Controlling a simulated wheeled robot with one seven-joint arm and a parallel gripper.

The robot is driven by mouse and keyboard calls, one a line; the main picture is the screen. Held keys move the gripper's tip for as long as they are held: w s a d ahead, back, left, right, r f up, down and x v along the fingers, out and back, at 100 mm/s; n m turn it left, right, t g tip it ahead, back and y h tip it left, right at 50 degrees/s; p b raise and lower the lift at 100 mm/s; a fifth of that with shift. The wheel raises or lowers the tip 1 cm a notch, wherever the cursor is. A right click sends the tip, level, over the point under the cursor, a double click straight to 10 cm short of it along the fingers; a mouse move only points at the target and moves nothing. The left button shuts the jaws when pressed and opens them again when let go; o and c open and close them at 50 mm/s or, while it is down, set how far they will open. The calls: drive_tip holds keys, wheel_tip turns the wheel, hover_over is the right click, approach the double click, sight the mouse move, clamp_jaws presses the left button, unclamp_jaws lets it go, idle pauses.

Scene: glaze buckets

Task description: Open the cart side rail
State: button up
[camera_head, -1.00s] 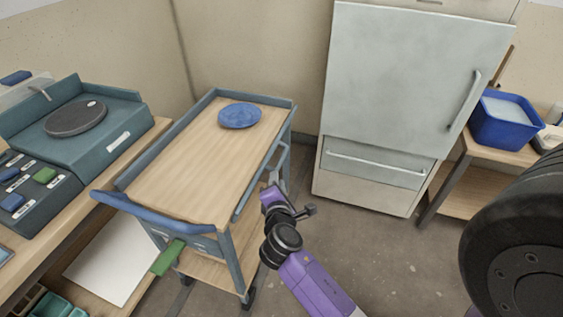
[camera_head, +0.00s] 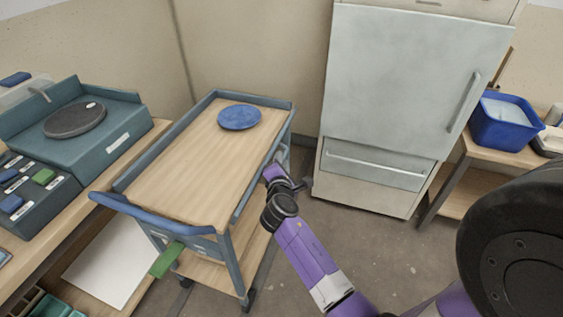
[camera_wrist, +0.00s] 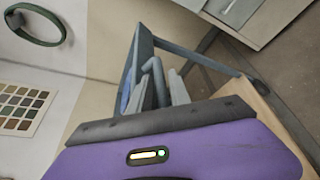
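The grey-blue cart has a wooden top (camera_head: 185,160) and a blue push handle (camera_head: 150,212) at its near end. Its side rail (camera_head: 262,175) runs along the right edge of the top. In the wrist view a bent grey-blue bar, the rail's handle (camera_wrist: 158,75), stands at the finger tips. My gripper (camera_head: 284,165) is at the cart's right side, beside the rail. In the wrist view its two grey fingers (camera_wrist: 162,88) are apart, with the bar showing between them. I see no firm grip; contact is hard to tell.
A blue plate (camera_head: 239,117) lies on the cart top. A fridge (camera_head: 410,80) stands behind on the right. A bench with a wheel device (camera_head: 75,119) is close on the cart's left. A blue bucket (camera_head: 503,122) sits on a right-hand shelf. The floor right of the cart is free.

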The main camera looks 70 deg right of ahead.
drive_tip(key=shift+c, duration=0.4)
clamp_jaws()
drive_tip(key=shift+f+b, duration=0.15)
drive_tip(key=shift+b, duration=0.25)
wheel_tip(320, 180, down, 6)
drive_tip(key=m+h+b, duration=0.1)
drive_tip(key=m+b, duration=0.3)
drive_tip(key=b, duration=0.6)
drive_tip(key=m+t+h+b, duration=0.1)
drive_tip(key=m+b, duration=0.3)
drive_tip(key=b, duration=0.7)
drive_tip(key=m+t+h+b, duration=0.1)
drive_tip(key=m+b, duration=0.3)
drive_tip(key=b, duration=0.6)
drive_tip(key=shift+s+m+h, duration=0.15)
drive_tip(key=shift+m+h, duration=0.25)
drive_tip(key=shift+h, duration=0.3)
drive_tip(key=shift+r+m+b, duration=0.2)
drive_tip(key=shift+m+b, duration=0.2)
drive_tip(key=shift+b, duration=0.4)
